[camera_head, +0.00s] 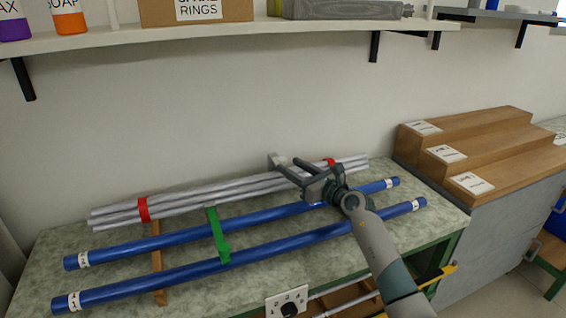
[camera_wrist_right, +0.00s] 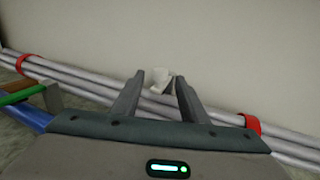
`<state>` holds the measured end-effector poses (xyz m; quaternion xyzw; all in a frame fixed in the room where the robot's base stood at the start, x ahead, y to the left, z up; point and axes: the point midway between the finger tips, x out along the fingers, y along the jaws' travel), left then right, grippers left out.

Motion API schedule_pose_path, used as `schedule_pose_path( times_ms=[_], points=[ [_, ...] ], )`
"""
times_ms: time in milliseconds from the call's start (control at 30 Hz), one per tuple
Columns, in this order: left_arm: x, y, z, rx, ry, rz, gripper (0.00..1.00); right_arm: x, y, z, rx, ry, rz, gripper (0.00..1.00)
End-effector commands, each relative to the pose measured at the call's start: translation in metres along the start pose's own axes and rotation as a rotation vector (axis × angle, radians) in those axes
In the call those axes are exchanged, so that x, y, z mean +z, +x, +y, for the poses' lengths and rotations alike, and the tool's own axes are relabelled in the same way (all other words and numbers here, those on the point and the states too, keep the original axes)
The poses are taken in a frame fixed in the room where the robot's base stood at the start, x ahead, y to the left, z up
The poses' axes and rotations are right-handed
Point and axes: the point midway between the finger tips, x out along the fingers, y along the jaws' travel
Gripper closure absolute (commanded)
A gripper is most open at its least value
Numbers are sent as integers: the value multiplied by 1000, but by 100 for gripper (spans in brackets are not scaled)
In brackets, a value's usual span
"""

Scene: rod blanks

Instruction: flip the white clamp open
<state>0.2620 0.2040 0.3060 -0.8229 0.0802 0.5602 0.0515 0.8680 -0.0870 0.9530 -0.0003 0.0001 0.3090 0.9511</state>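The small white clamp (camera_wrist_right: 160,80) shows in the right wrist view, at the grey rod bundle (camera_wrist_right: 85,80) in front of the wall. My right gripper (camera_wrist_right: 160,77) is open, with one finger on each side of the clamp in that view. I cannot tell whether the fingers touch it. In the head view the right gripper (camera_head: 287,171) is over the right half of the rod bundle (camera_head: 205,196), and a pale part of the clamp (camera_head: 281,160) shows at its fingertips. The clamp's lower part is hidden. My left gripper is not in view.
Red bands (camera_head: 144,209) wrap the rod bundle. Two blue tubes (camera_head: 150,243) lie in front of it, with a green piece (camera_head: 218,236) across them. A wooden step block (camera_head: 480,150) stands at right. A shelf (camera_head: 230,32) runs above along the wall.

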Motion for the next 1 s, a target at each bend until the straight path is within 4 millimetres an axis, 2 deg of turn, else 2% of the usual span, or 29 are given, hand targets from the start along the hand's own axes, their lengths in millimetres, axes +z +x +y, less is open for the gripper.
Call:
schedule_pose_path(
  times_ms=[100, 333, 800, 967, 1000],
  points=[
    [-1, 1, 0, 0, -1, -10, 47, 0, 19, 0, 0, 3, -1, 60],
    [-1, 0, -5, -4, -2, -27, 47, 0, 42, 0, 0, 2, -1, 60],
    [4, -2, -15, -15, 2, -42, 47, 0, 49, 0, -1, 1, 0, 60],
    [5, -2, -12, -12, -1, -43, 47, 0, 48, 0, -1, 1, 0, 99],
    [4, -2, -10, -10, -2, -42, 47, 0, 48, 0, -1, 1, 0, 100]
  ],
)
